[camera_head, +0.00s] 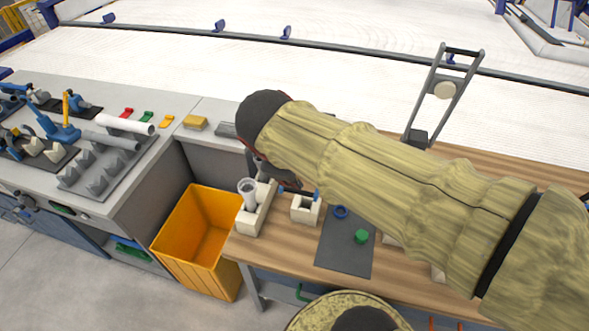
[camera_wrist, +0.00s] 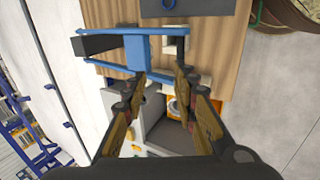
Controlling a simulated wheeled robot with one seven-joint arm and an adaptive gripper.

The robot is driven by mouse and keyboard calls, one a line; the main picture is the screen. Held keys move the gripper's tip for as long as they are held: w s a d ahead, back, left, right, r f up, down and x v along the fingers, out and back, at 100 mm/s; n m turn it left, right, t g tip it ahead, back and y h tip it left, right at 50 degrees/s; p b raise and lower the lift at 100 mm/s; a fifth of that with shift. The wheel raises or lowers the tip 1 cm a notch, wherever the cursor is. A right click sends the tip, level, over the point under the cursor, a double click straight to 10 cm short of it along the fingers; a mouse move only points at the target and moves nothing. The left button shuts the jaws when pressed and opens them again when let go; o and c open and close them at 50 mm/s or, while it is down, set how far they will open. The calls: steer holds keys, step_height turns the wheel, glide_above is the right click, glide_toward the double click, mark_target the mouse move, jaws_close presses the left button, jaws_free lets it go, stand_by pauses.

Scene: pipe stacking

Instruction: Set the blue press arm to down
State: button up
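The blue press arm (camera_wrist: 135,52) shows in the wrist view as a blue frame with parallel bars, a middle plate and a dark block at its left end. It lies just beyond my fingertips, and a lower bar reaches to the gap between them. I cannot tell if they touch, nor its exact tilt. In the head view my arm hides most of it; only small blue bits show beside a white block (camera_head: 306,208). My gripper (camera_wrist: 162,80) has its fingers apart with nothing clearly held. In the head view it is a dark shape (camera_head: 280,178) mostly hidden by my arm.
A wooden table (camera_head: 272,222) bears a pale holder (camera_head: 249,222) with an upright pipe (camera_head: 248,190), and a dark mat (camera_head: 345,252) with a blue ring (camera_head: 341,212) and green piece (camera_head: 361,236). An orange bin (camera_head: 195,240) stands left. A grey frame (camera_head: 440,95) rises behind.

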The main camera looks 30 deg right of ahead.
steer(key=v, duration=1.1)
steer(key=shift+a+r, duration=0.2)
steer(key=shift+r, duration=0.15)
steer(key=shift+s, duration=0.15)
